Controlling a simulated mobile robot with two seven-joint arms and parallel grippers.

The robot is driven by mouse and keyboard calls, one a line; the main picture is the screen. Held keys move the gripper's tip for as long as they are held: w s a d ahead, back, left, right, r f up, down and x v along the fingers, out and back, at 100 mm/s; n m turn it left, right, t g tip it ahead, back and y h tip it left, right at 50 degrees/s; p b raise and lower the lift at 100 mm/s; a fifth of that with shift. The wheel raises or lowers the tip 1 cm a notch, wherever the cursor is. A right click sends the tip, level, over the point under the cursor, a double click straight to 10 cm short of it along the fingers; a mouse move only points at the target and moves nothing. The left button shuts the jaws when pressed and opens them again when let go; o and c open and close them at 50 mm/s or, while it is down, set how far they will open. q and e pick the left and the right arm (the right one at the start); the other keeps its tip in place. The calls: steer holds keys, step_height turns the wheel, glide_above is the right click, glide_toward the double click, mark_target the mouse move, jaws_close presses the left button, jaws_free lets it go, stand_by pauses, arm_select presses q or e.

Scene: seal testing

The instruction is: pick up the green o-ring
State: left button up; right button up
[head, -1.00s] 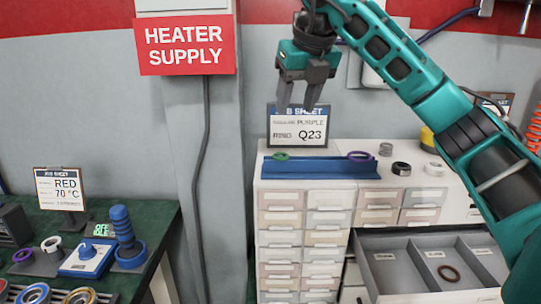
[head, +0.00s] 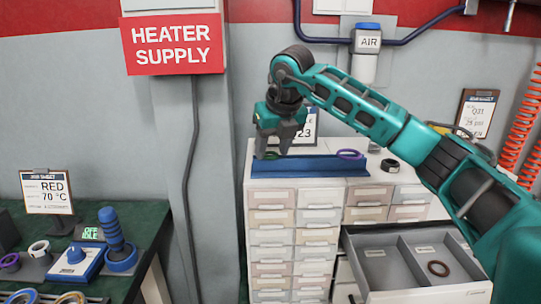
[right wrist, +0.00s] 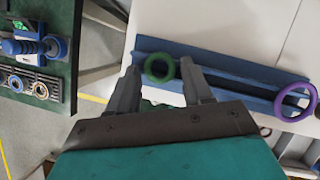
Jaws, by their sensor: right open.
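The green o-ring (right wrist: 159,68) lies at one end of the blue tray (right wrist: 235,73) on top of the drawer cabinet. In the head view the green o-ring (head: 271,155) is partly hidden behind my right gripper. My right gripper (head: 272,155) is open and hangs just above that end of the blue tray (head: 325,168). In the right wrist view the green o-ring shows between the two fingertips of my right gripper (right wrist: 160,70), and nothing is held. My left gripper is not in view.
A purple ring (head: 350,154) lies at the tray's other end. A black ring (head: 390,165) sits on the cabinet top. A job sheet (head: 306,125) stands behind the tray.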

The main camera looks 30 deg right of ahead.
steer(key=c, duration=0.8)
steer(key=shift+r, duration=0.1)
